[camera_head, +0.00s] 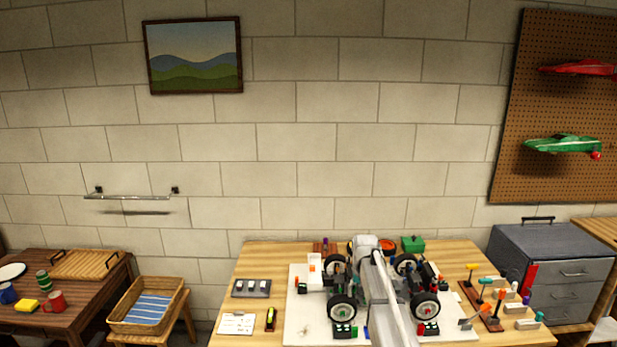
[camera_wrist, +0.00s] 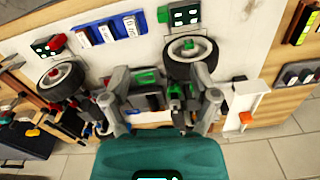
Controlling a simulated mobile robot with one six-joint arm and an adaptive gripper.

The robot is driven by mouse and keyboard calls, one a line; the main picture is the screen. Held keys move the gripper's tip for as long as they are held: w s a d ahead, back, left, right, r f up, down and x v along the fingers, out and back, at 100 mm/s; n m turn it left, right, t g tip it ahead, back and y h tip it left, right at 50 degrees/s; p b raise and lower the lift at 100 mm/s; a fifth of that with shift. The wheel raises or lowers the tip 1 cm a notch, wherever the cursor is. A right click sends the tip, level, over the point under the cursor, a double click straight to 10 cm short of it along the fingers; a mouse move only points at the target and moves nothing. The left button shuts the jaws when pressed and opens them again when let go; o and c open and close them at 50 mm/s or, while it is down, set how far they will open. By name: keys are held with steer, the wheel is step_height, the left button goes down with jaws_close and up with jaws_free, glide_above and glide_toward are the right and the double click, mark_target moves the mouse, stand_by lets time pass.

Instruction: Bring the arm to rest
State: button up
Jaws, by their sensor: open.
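My arm (camera_head: 395,300) reaches over the workbench (camera_head: 265,258) in the head view and hides part of the RC racecar below it. The car's black wheel (camera_head: 342,309) with a white hub stands at the left of the arm, on a white mat (camera_head: 300,331). My gripper (camera_wrist: 158,95) is open in the wrist view, its two grey fingers spread wide above the car, with nothing seen between them but the chassis below. A wheel (camera_wrist: 190,58) of the car lies close past the right finger. I cannot tell whether the fingers touch the car.
Small tools stand in a rack (camera_head: 490,318) at the bench's right. A grey drawer cabinet (camera_head: 555,262) is beyond it. A clipboard (camera_head: 237,323) and a dark tray (camera_head: 250,288) lie at the left. A green box (camera_head: 413,244) sits at the back. A basket (camera_head: 147,305) stands left of the bench.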

steer(key=s+f+n+b, duration=0.1)
steer(key=s+f+b, duration=0.1)
steer(key=s, duration=1.2)
steer(key=s+f+b, duration=0.3)
steer(key=s, duration=1.2)
steer(key=shift+s+f+n+b, duration=0.25)
steer(key=shift+f+n+b, duration=0.05)
steer(key=shift+f+n, duration=0.1)
steer(key=shift+c, duration=1.4)
steer(key=shift+d, duration=0.15)
